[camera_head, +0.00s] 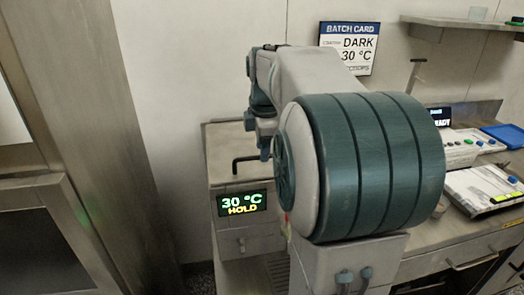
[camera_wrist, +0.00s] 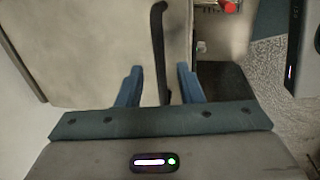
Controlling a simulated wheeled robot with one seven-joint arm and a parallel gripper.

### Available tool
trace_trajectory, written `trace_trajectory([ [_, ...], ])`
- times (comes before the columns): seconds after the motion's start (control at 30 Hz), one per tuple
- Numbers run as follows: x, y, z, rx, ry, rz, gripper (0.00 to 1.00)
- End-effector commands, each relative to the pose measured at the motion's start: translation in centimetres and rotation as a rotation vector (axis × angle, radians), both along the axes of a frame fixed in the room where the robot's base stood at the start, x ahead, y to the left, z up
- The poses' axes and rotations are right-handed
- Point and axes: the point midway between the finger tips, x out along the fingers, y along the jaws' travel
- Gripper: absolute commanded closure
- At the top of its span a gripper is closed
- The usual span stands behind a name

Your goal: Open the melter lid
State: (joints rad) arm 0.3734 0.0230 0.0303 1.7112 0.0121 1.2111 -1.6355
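The melter (camera_head: 240,185) is a grey cabinet with a display reading 30 °C HOLD. Its lid (camera_head: 225,138) looks shut and flat on top; it is the pale plate in the wrist view (camera_wrist: 95,50). A black bar handle (camera_head: 245,160) stands at the lid's front; it also shows in the wrist view (camera_wrist: 159,50). My gripper (camera_wrist: 158,85) has two blue fingers spread apart, with the handle's line running between them and gaps on both sides. I cannot tell how far above the handle the fingers are. In the head view my gripper is partly hidden by my arm.
A batch card (camera_head: 349,48) on the wall reads DARK, 30 °C. At the right a counter holds a white device (camera_head: 460,147), a blue tray (camera_head: 505,134) and a white panel (camera_head: 482,187). A tall metal cabinet (camera_head: 95,120) stands at the left.

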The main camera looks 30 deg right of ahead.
Motion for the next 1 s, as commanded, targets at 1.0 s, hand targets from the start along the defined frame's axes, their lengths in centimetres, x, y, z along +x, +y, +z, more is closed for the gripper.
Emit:
trace_trajectory([
  [1.0, 0.7, 0.6, 0.2, 0.007, 0.025, 0.015, 1.00],
])
